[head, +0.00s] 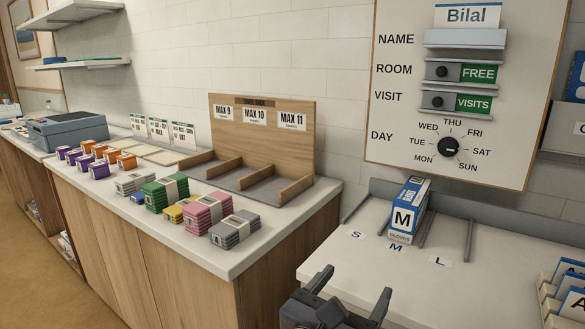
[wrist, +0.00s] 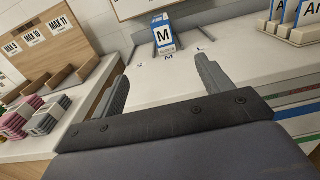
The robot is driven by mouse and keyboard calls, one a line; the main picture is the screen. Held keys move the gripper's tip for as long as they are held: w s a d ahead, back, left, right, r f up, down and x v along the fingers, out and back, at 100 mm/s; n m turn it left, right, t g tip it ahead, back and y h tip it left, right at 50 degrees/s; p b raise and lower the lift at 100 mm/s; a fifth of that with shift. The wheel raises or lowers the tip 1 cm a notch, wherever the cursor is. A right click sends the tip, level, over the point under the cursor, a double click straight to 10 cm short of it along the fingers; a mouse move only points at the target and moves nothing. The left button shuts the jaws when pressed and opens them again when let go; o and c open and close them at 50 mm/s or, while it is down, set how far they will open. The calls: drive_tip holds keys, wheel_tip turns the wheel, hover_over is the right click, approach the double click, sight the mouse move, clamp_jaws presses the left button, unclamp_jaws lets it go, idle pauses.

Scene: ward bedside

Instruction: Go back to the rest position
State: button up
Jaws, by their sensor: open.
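My gripper (head: 351,292) is open and empty at the bottom of the head view, in front of the right counter's front edge. In the wrist view my gripper (wrist: 160,90) shows both fingers spread apart with nothing between them. A blue and white glove box marked M (head: 408,209) stands on the right counter at the M lane, between grey dividers. The box also shows in the wrist view (wrist: 163,36), beyond the fingertips and apart from them.
The left counter (head: 215,259) carries banded bundles, a wooden divider rack (head: 262,140) and a blue-grey case (head: 68,131). A wall board (head: 450,90) reads Bilal, FREE and VISITS. Boxes in a holder (head: 565,292) stand at the far right. The S and L lanes are empty.

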drive_tip(key=shift+p+v, duration=0.3)
drive_tip(key=shift+v, duration=1.25)
drive_tip(key=shift+d, duration=0.1)
